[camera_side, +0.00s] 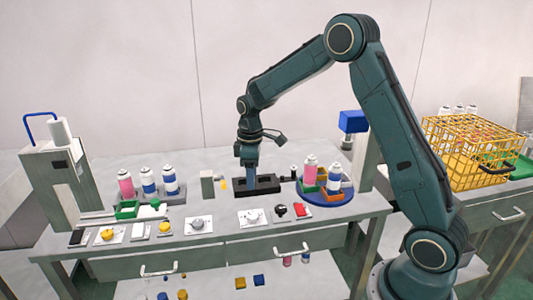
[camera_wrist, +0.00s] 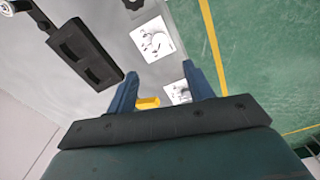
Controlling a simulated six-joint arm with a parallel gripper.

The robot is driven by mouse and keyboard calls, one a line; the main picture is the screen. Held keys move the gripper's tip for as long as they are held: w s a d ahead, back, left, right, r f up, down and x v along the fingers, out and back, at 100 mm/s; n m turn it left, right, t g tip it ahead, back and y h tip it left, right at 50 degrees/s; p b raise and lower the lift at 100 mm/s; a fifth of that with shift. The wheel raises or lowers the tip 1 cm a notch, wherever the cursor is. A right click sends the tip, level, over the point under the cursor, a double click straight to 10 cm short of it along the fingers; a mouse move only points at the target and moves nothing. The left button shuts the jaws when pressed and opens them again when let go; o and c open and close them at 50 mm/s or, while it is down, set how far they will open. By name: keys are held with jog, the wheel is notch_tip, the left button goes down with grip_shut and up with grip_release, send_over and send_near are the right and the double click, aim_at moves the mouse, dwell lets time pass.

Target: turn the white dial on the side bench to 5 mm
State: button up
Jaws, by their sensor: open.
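A white dial (camera_side: 250,216) on a white plate sits on the front part of the bench, right of centre in the side view. It also shows in the wrist view as a white dial (camera_wrist: 152,42) with dark marks around it; the marks are too small to read. My gripper (camera_side: 249,165) points down above the bench, behind the dial and apart from it. In the wrist view my gripper (camera_wrist: 160,82) has its two blue fingers spread, with nothing held between them.
A black block (camera_side: 256,185) stands below my gripper. A grey knob (camera_side: 197,222) on a plate lies left of the white dial, and a black knob (camera_side: 281,211) lies right. A blue turntable (camera_side: 325,197) with cans is further right. A yellow piece (camera_wrist: 148,102) shows between the fingers.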

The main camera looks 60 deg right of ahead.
aim_at(253, 215)
notch_tip(253, 215, down, 14)
jog(key=shift+r, duration=0.2)
dwell(0.5)
jog(key=shift+c, duration=0.2)
jog(key=c, duration=0.9)
